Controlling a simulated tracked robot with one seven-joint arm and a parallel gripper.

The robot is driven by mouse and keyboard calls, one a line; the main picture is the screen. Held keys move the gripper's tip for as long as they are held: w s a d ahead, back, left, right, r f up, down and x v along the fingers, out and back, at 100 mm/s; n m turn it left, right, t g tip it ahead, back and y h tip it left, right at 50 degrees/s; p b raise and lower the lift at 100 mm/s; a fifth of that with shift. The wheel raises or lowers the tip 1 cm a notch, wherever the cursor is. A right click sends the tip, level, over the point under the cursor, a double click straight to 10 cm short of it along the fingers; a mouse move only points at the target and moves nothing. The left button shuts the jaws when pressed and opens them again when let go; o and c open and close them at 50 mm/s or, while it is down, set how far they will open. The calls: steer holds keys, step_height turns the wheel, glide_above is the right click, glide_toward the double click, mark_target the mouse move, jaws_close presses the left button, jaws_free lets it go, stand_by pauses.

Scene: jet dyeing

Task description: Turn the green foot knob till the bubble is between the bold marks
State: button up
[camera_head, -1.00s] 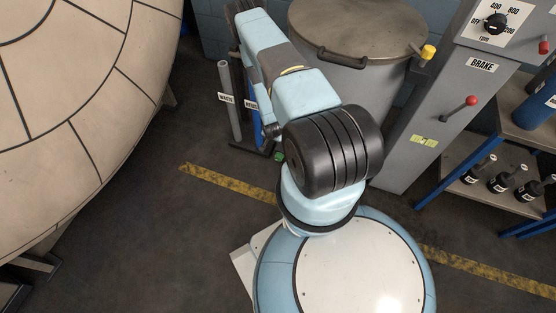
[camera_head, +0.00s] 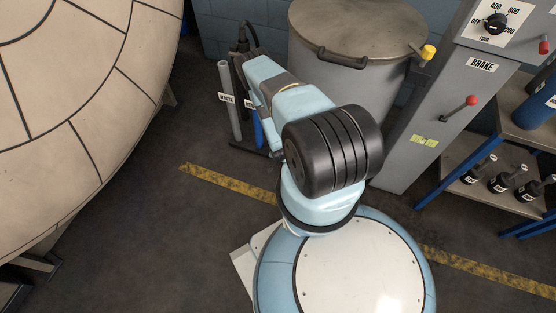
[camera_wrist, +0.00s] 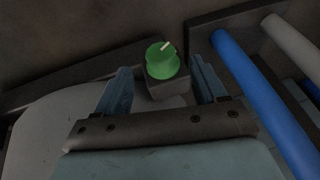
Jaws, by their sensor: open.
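The green foot knob (camera_wrist: 163,60) shows in the wrist view, with a pale pointer line on its top. It sits on a small dark block near the floor. My gripper (camera_wrist: 164,82) is open, with one blue finger to each side of the knob as seen from the wrist. The knob appears a little beyond the fingertips, and no contact is visible. In the head view my arm hides the knob and the gripper. The bubble and the bold marks are not visible in either current view.
A blue pipe (camera_wrist: 262,95) and a grey pipe (camera_wrist: 292,45) stand close to the right of my gripper. A grey lidded drum (camera_head: 345,85) and a control cabinet with a BRAKE lever (camera_head: 458,107) stand behind my arm. A large pale round vessel (camera_head: 75,110) fills the left.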

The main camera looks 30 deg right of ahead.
steer(key=shift+x, duration=2.9)
steer(key=shift+s, duration=0.1)
steer(key=c, duration=1.1)
